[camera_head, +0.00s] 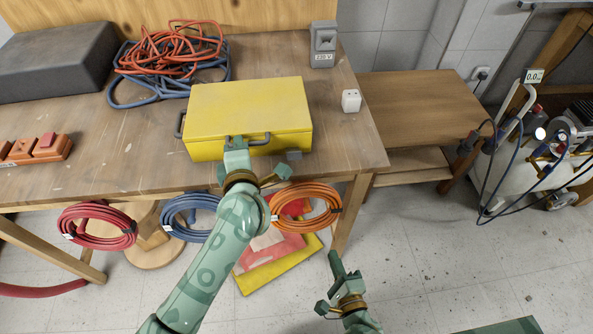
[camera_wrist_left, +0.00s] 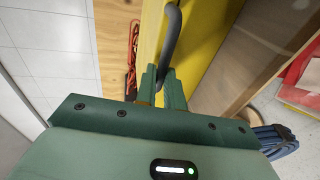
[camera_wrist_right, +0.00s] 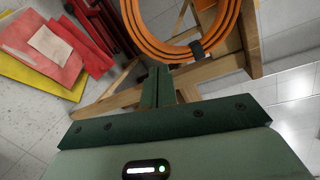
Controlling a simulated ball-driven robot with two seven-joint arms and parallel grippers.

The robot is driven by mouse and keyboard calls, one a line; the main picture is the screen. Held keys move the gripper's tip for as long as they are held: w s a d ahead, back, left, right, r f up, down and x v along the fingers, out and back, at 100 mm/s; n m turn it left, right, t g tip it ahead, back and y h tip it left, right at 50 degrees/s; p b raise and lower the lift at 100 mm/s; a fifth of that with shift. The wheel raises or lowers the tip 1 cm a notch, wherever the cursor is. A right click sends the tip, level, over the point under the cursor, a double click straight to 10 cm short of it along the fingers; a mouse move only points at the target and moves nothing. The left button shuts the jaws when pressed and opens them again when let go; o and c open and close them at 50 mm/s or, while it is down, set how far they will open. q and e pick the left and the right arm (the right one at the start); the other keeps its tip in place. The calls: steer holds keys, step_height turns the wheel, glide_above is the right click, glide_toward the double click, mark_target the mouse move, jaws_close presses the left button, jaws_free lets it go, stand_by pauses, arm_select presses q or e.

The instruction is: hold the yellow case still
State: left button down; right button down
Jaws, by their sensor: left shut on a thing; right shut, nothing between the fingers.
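The yellow case (camera_head: 250,108) lies flat on the wooden table, close to its front edge, in the head view. It has a dark front handle (camera_head: 262,139) and another dark handle on its left side. My left gripper (camera_head: 237,146) is at the front of the case and shut on the front handle. The left wrist view shows the grey handle (camera_wrist_left: 172,35) between the fingers (camera_wrist_left: 163,78), with the yellow case face (camera_wrist_left: 200,50) beside it. My right gripper (camera_head: 337,262) is shut and empty, low in front of the table, apart from the case.
Coiled red, blue and orange hoses (camera_head: 305,204) hang along the table's front edge. Red and blue cables (camera_head: 170,62) and a grey box (camera_head: 58,60) lie behind left. A white plug block (camera_head: 351,100) stands right of the case. Open floor (camera_head: 420,250) lies to the right.

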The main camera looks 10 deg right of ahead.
steer(key=w+a+r+m+t+h, duration=0.2)
steer(key=a+r+m+t, duration=0.3)
steer(key=r+m, duration=0.8)
steer(key=w+a+m, duration=0.1)
steer(key=a+m, duration=0.2)
steer(key=shift+r, duration=0.3)
steer(key=shift+w, duration=0.15)
steer(key=x, duration=1)
steer(key=shift+w, duration=0.1)
steer(key=shift+w+r, duration=0.25)
steer(key=shift+r, duration=0.35)
steer(key=shift+w+r, duration=0.25)
steer(key=shift+r, duration=0.3)
steer(key=shift+w+r, duration=0.3)
steer(key=shift+r, duration=0.25)
